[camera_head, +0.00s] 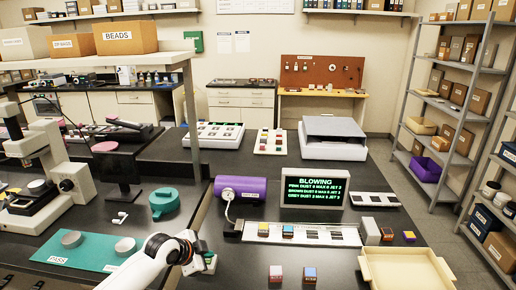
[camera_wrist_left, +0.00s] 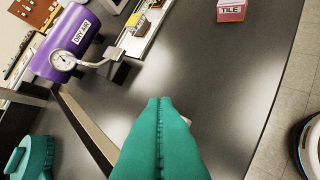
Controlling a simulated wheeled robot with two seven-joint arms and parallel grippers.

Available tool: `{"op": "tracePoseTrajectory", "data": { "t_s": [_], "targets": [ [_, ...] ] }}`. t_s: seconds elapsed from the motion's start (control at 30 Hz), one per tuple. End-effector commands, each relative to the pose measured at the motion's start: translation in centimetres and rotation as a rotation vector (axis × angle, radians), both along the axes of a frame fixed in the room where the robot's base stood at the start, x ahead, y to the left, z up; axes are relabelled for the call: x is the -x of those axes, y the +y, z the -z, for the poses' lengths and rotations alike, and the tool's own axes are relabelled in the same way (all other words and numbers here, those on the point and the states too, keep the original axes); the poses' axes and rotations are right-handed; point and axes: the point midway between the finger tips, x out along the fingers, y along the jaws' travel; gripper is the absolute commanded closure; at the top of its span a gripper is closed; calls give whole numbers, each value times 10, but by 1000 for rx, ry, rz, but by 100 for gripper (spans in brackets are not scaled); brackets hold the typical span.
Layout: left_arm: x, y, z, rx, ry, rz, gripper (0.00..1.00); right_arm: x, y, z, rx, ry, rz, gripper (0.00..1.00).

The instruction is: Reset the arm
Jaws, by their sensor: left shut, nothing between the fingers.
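My left gripper (camera_head: 207,262) is at the bottom middle of the head view, above the dark bench, at the end of my white arm. Its green fingers (camera_wrist_left: 160,102) are pressed together in the left wrist view, with nothing between them. It touches no object that I can see. A purple dry-air cylinder (camera_head: 241,190) with a round gauge lies just beyond it; the cylinder also shows in the left wrist view (camera_wrist_left: 62,42). A lit screen (camera_head: 314,191) reads "BLOWING" with lines on pink, brown and grey dust. My right gripper is not in view.
Two small labelled blocks, one pinkish (camera_head: 275,273) and one blue-topped (camera_head: 309,275), stand right of the gripper. A long white tray (camera_head: 262,238) lies behind them. A cream tray (camera_head: 405,272) is at right. A teal pot (camera_head: 164,202) and green mat (camera_head: 95,247) are left.

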Motion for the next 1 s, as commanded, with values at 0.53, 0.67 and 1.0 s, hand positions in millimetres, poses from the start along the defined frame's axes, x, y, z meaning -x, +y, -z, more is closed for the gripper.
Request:
{"op": "tracePoseTrajectory", "data": {
  "t_s": [0.53, 0.67, 1.0],
  "targets": [
    [265, -42, 70, 196, 392, -464, 100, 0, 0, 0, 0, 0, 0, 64],
    [300, -26, 67, 203, 436, -597, 100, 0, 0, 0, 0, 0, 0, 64],
    [370, 13, 55, 193, 511, -875, 100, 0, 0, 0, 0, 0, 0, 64]
  ]
}}
